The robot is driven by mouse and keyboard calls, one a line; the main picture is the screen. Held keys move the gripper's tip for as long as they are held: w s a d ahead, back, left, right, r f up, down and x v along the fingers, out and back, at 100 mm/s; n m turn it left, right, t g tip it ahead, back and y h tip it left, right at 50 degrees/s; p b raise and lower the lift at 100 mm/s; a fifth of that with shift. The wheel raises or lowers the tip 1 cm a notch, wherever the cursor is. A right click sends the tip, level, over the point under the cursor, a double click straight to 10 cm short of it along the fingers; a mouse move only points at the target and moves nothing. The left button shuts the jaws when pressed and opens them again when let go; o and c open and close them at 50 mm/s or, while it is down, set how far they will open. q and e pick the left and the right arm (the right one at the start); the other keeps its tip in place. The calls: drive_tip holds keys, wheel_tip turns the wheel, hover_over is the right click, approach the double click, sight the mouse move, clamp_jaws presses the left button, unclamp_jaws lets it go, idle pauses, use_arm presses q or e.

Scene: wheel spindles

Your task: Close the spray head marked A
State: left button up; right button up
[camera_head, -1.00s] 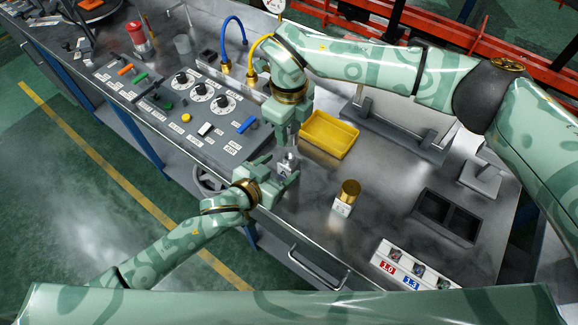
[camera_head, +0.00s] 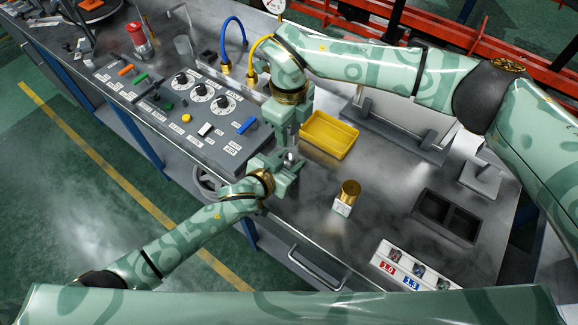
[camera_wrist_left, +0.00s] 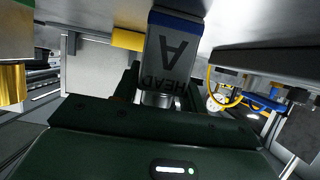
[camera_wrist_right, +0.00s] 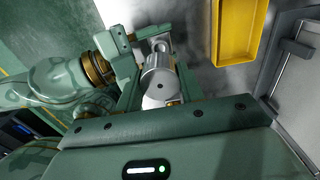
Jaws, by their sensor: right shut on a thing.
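My right gripper (camera_head: 292,135) comes down from above and is shut on the metal body. My left gripper (camera_head: 281,172) comes in low from the near side, its fingers apart around the metal part, close below my right gripper. In the head view the grippers hide most of the spray head; left finger contact cannot be told.
A yellow tray (camera_head: 328,135) lies right behind the grippers. A brass cylinder with a white tag (camera_head: 349,192) stands to the right. The control panel (camera_head: 200,110) with knobs is at left.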

hover_over(287, 152)
drive_tip(key=s, duration=0.1)
drive_tip(key=shift+s+d+f, duration=0.1)
drive_tip(key=shift+d+f, duration=0.05)
drive_tip(key=shift+f, duration=1.1)
drive_tip(key=shift+s+d+f, duration=0.1)
drive_tip(key=shift+f, duration=1.15)
drive_tip(key=shift+f, duration=0.85)
drive_tip(key=shift+f, duration=0.55)
drive_tip(key=o, duration=1)
drive_tip(key=shift+c, duration=0.2)
drive_tip(key=shift+s+a, duration=0.1)
drive_tip(key=shift+s+a, duration=0.1)
drive_tip(key=shift+r, duration=2.3)
